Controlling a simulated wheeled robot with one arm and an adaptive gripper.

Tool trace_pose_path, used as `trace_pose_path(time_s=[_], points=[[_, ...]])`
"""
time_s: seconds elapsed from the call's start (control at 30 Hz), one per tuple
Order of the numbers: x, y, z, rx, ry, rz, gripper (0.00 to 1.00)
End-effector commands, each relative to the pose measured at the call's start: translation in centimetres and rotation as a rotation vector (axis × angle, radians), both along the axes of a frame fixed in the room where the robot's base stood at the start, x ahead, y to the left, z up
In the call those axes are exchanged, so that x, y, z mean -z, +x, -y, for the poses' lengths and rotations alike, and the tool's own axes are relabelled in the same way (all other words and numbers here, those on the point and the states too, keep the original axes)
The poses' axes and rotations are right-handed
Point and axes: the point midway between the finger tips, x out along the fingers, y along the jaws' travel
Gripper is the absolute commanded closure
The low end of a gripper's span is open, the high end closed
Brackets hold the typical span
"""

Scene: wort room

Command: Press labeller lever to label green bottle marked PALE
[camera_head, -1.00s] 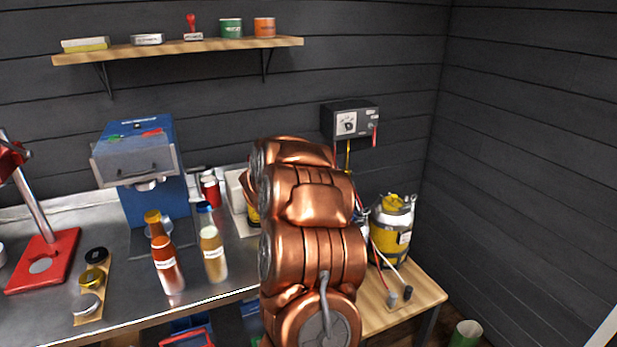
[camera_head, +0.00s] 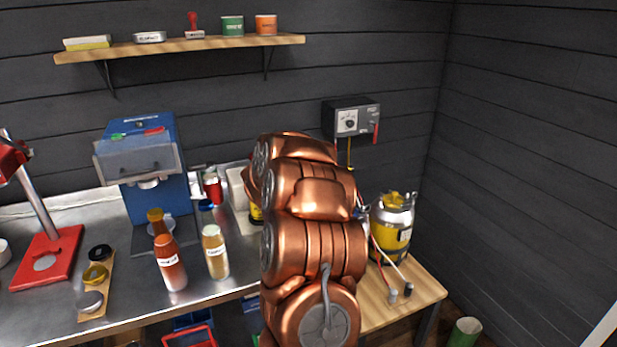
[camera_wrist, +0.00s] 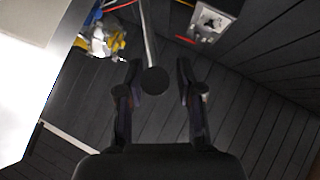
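In the wrist view a thin grey lever (camera_wrist: 150,40) ends in a round black knob (camera_wrist: 155,81). The knob appears between the fingertips of my gripper (camera_wrist: 161,84). The two fingers stand apart on either side of it, and I cannot tell whether either touches it. In the head view my copper arm covers the middle, and my gripper is hidden behind it. A pale cream machine body (camera_head: 238,187), perhaps the labeller, shows only partly at the arm's left edge. I see no green bottle marked PALE in either view.
A blue machine (camera_head: 150,195), a reddish bottle (camera_head: 170,265), a tan bottle (camera_head: 215,255) and a red stand (camera_head: 48,262) occupy the steel counter. A yellow keg (camera_head: 391,224) stands on a wooden table at right. A black gauge box (camera_head: 350,120) hangs on the wall.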

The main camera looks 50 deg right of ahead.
Motion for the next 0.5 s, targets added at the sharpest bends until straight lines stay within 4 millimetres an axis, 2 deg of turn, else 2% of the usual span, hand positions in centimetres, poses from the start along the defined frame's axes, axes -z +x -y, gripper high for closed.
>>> trace_pose_path(time_s=[0.07,0.37,0.5], points=[[0.06,-0.03,0.01,0.000,0.001,0.000,0.53],[0.10,-0.06,-0.04,0.001,0.002,-0.001,0.53],[-0.16,-0.16,-0.66,0.000,0.002,0.000,0.53]])
